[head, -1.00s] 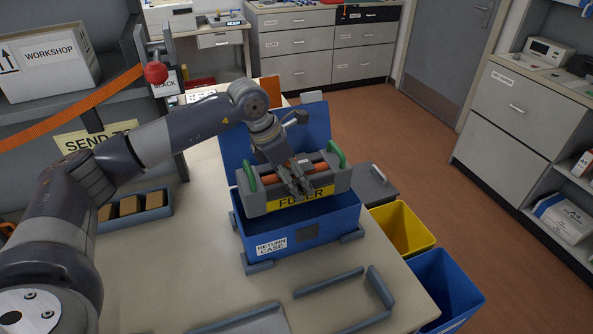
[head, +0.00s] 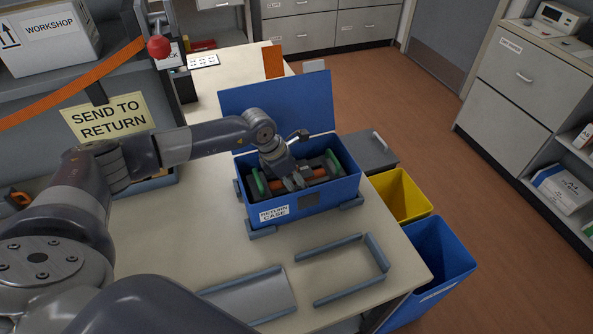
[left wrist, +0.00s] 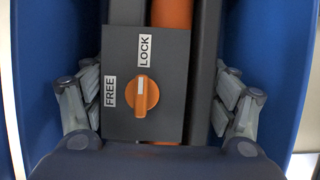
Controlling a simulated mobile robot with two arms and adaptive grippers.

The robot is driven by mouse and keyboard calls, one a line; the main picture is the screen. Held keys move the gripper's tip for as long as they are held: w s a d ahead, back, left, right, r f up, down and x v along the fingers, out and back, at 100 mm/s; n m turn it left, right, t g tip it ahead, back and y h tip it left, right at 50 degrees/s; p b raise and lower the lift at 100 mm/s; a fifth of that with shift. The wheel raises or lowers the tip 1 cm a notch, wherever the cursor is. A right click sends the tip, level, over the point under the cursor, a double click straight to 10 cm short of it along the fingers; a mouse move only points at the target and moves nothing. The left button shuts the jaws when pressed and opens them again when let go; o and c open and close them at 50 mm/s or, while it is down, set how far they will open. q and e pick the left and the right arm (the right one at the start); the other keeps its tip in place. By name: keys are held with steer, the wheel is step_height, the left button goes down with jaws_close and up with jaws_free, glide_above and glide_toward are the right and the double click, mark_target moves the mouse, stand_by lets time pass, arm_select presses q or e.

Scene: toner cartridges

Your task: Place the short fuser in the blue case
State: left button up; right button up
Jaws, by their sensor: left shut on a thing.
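The fuser (head: 319,174), dark with an orange roller and green end handles, sits down inside the open blue return case (head: 335,199). Its top is around rim level, and its underside is hidden. My left gripper (head: 296,183) reaches in from above and is shut on the fuser's middle. In the left wrist view, the gripper's fingers flank the fuser's grey plate (left wrist: 120,50). An orange knob (left wrist: 141,95) there has its white mark towards the top, between FREE and LOCK labels. Blue case walls show on both sides. My right gripper is out of view.
The case's blue lid (head: 275,104) stands open behind it. A grey lidded box (head: 365,150) is at its right. Yellow (head: 402,199) and blue (head: 440,262) bins stand beyond the table edge.

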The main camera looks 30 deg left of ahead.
arm_select(q)
steer(key=shift+w+r, duration=0.15)
steer(key=o, duration=2)
steer(key=shift+o, duration=0.5)
steer(key=shift+s, duration=0.2)
steer(key=p+v, duration=0.7)
steer(key=v, duration=0.4)
steer(key=shift+s, duration=0.1)
steer(key=shift+s+a+r, duration=0.1)
steer(key=shift+r, duration=0.25)
